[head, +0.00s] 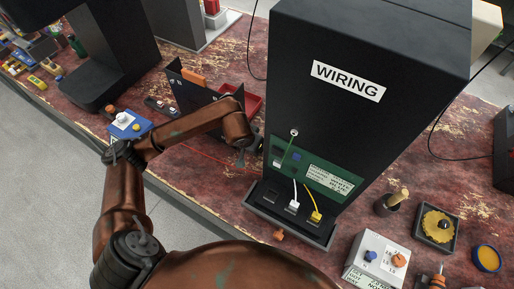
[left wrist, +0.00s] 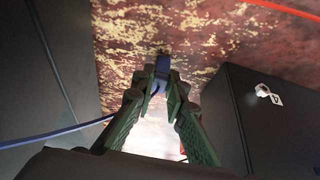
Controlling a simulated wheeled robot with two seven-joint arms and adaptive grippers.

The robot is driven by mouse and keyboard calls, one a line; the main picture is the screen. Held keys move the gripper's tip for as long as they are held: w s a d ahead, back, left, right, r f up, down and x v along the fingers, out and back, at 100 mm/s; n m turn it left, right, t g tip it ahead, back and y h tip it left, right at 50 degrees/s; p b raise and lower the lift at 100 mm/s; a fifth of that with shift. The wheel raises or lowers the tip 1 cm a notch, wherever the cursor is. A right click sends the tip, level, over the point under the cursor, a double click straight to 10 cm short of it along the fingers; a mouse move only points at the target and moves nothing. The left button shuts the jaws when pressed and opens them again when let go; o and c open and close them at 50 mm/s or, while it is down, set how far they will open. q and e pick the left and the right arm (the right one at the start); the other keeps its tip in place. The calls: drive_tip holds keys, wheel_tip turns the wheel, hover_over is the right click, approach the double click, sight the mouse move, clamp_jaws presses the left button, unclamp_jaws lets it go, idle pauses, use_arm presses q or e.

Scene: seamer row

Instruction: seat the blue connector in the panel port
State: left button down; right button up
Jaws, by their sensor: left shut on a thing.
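The black cabinet marked WIRING (head: 310,110) stands right of centre in the head view. Its foot has a row of ports: a dark, empty-looking one (head: 270,192), one with a white plug (head: 293,205) and one with a yellow plug (head: 315,217). My left gripper (left wrist: 162,88) is shut on the blue connector (left wrist: 162,64) in the left wrist view. A blue cable (left wrist: 65,134) runs off to the left from the gripper. In the head view my left arm reaches to the cabinet's left side, and its wrist hides the connector. My right gripper is not in view.
A green labelled board (head: 318,170) is on the cabinet front above the ports. A red bin (head: 252,102) and a dark upright panel (head: 198,98) stand behind my left forearm.

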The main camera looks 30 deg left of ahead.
use_arm(q)
drive_tip(key=c, duration=1.9)
unclamp_jaws()
drive_tip(key=shift+f, duration=0.15)
drive_tip(key=shift+c, duration=0.2)
